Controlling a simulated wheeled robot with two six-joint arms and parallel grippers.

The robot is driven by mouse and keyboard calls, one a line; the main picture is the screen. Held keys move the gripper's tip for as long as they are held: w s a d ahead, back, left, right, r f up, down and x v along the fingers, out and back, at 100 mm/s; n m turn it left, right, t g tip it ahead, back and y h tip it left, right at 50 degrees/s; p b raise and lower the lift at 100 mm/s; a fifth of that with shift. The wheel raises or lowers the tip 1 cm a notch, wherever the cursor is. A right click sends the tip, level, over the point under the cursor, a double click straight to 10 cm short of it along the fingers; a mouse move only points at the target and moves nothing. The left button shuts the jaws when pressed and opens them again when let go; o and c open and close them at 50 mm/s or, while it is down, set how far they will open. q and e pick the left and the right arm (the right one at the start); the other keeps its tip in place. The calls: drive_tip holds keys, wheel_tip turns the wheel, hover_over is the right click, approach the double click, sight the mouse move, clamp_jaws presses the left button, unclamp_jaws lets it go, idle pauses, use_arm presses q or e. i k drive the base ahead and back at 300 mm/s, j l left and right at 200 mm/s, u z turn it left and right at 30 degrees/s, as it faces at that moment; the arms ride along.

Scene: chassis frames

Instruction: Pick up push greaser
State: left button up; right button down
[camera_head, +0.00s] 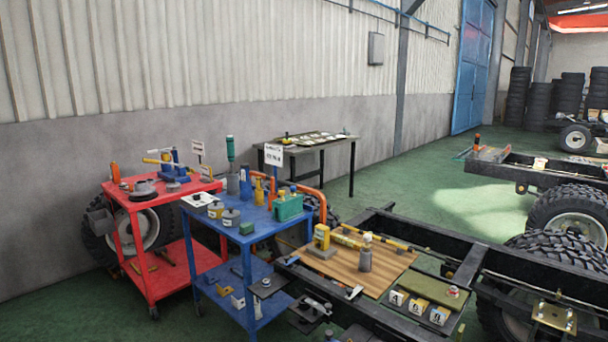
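I cannot tell for certain which object is the push greaser. A small grey cylinder with a pale top (365,258) stands upright on a wooden board (345,276) on the near chassis frame. A tall green-topped tool (231,150) stands upright at the back of the blue cart (245,238). Orange and yellow bottle-like items (259,192) stand near it on the cart's top. Neither of my grippers shows in the head view.
A red cart (178,250) with tools stands left of the blue one. A dark table (340,146) stands by the wall. The black chassis frame (465,268) and a large tyre (548,258) fill the right. Green floor (420,190) is clear behind the frame.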

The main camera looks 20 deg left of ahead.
sight(244, 168)
drive_tip(key=i+j+z, duration=0.35)
drive_tip(key=j, duration=0.3)
drive_tip(key=i+j+z, duration=0.15)
drive_tip(key=j, duration=0.2)
drive_tip(key=i+j+z, duration=0.2)
drive_tip(key=j, duration=0.15)
drive_tip(key=j+z, duration=0.15)
drive_tip(key=j, duration=0.2)
drive_tip(key=i+j+z, duration=0.2)
drive_tip(key=j, duration=0.25)
drive_tip(key=k+l, duration=0.05)
drive_tip(key=k, duration=0.05)
